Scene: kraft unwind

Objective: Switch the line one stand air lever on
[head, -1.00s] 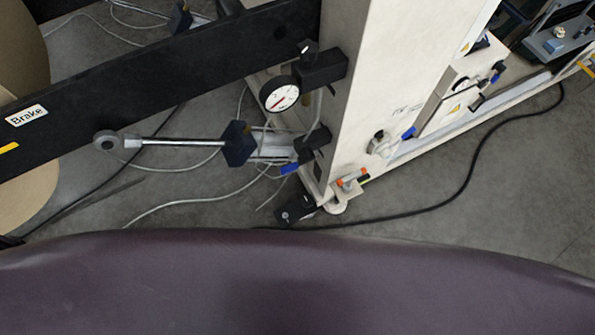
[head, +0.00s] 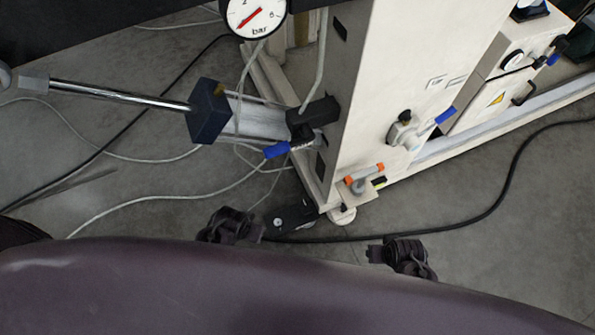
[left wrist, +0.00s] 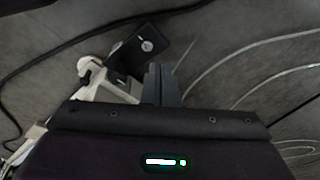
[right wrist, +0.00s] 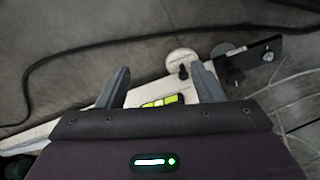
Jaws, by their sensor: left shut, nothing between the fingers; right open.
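The white stand (head: 375,70) rises at the centre-right of the head view. A blue-handled lever (head: 445,116) on a metal valve body (head: 404,133) is on its front face, slanting up to the right below two small labels. A second blue lever (head: 278,150) sits at a black fitting (head: 315,112) by the cylinder. I cannot tell for sure which is the air lever. My left gripper (head: 230,226) is shut and empty, below the second lever; its fingers show in the left wrist view (left wrist: 160,75). My right gripper (head: 385,252) is open and empty, below the stand, touching neither lever.
A pressure gauge (head: 255,14) is at the top. A white box (head: 500,95) with a warning sign stands right. A black cable (head: 490,190) and thin grey hoses cross the floor. The lower right floor is mostly clear.

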